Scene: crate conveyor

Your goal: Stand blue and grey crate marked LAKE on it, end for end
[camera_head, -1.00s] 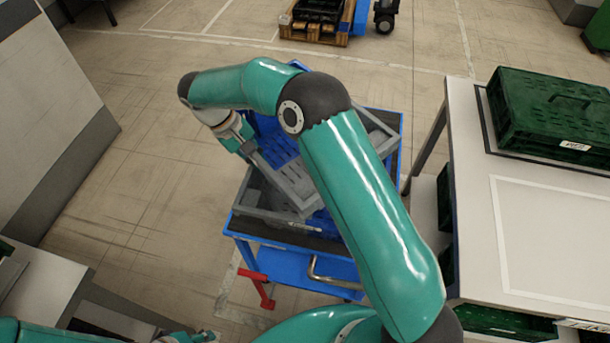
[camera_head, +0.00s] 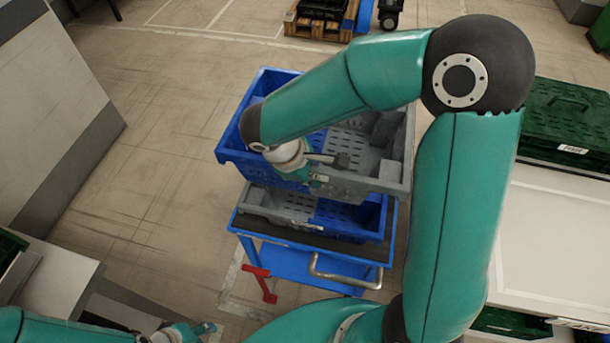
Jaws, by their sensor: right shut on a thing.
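A blue and grey crate (camera_head: 398,160) hangs from my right gripper (camera_head: 316,178), its blue end to the left and its grey end to the right. The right gripper is shut on its near side wall; my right arm crosses in front of part of it. Below is a second blue and grey crate (camera_head: 270,212) on a blue cart, with its grey end left and blue end right. The upper crate overhangs it on the left; I cannot tell whether they touch. No LAKE marking is readable. My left gripper (camera_head: 208,329) is low at the bottom edge, away from both crates, its jaws unclear.
The blue cart (camera_head: 290,268) has a metal handle (camera_head: 345,281) and a red pedal (camera_head: 260,284). A white table (camera_head: 560,235) with a green crate (camera_head: 565,115) stands to the right. The floor left of the cart is clear.

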